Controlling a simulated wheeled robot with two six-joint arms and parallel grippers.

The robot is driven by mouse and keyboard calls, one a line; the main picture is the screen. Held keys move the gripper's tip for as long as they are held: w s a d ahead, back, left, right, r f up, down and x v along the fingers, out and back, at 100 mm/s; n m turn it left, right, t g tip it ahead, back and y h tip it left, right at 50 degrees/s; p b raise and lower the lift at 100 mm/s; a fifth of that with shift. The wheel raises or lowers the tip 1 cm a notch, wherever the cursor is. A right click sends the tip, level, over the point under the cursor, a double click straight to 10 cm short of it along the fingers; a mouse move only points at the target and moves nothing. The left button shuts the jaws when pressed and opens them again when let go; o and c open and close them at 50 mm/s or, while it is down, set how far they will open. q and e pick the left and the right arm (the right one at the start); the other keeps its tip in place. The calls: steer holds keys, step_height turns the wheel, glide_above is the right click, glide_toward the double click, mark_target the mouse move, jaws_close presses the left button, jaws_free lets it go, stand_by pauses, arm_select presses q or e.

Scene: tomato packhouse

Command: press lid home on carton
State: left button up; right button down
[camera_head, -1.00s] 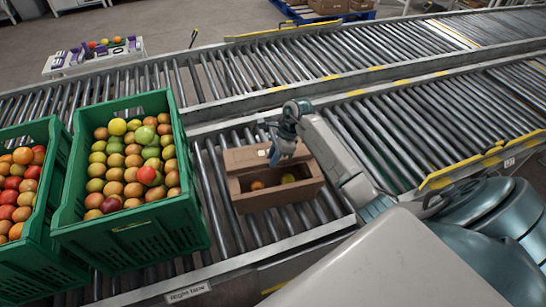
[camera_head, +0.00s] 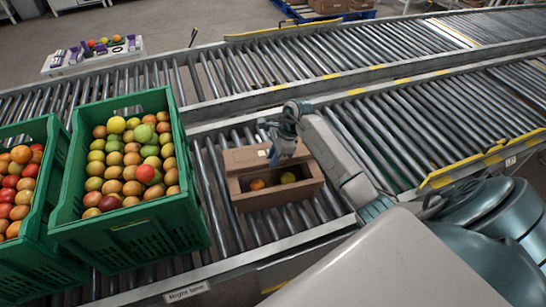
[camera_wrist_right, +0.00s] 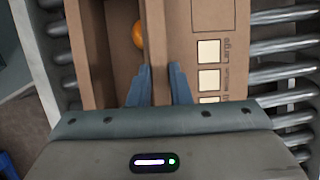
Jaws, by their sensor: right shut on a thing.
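A brown cardboard carton (camera_head: 285,199) stands on the near roller conveyor, its top open and a few tomatoes showing inside. Its lid flap (camera_head: 243,158) stands out on the far side, away from the opening. My right gripper (camera_head: 277,158) is at the far edge of the carton. In the right wrist view, its two fingers (camera_wrist_right: 160,88) are shut on a cardboard edge between the carton's inside and the printed panel (camera_wrist_right: 215,50). One orange tomato (camera_wrist_right: 139,35) shows in the carton there. My left gripper is not in view.
A green crate full of tomatoes (camera_head: 130,236) stands just left of the carton, with another green crate (camera_head: 48,262) beyond it. The rollers right of the carton are clear. A second conveyor (camera_head: 300,72) runs behind.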

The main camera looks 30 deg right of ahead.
steer(key=shift+f, duration=0.2)
steer(key=c, duration=1.3)
jaws_free()
steer(key=shift+o, duration=0.2)
steer(key=shift+c, duration=0.4)
steer(key=shift+c, duration=1.2)
steer(key=shift+r+p, duration=1.8)
steer(key=shift+r, duration=2.25)
